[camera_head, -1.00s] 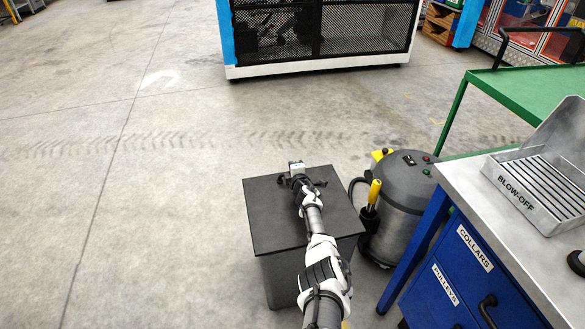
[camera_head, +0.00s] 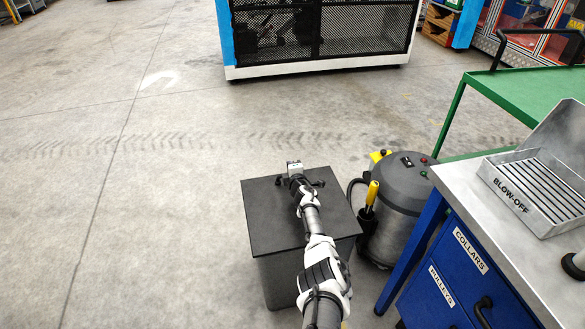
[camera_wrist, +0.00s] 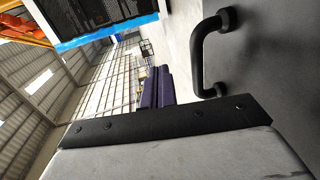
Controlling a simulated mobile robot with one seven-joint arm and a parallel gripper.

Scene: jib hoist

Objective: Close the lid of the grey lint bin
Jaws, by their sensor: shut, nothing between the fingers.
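The grey lint bin (camera_head: 276,282) stands on the floor at the lower middle of the head view. Its flat dark lid (camera_head: 266,220) lies across the top, and I see no clear gap under its near edge. I cannot tell if it is fully seated. My gripper (camera_head: 294,167) is shut and empty, low over the lid toward its far edge. My arm hides the lid's middle and right part of the bin. Black handle ends show beside my gripper. In the wrist view, the black handle (camera_wrist: 207,55) stands on the lid (camera_wrist: 275,75), to the right of my fingers (camera_wrist: 160,88).
A grey vacuum (camera_head: 403,190) with a yellow-handled tool stands close to the bin's right. A blue workbench (camera_head: 455,275) with a blow-off tray (camera_head: 540,190) is further right, with a green cart (camera_head: 530,95) behind. The floor left of and beyond the bin is clear.

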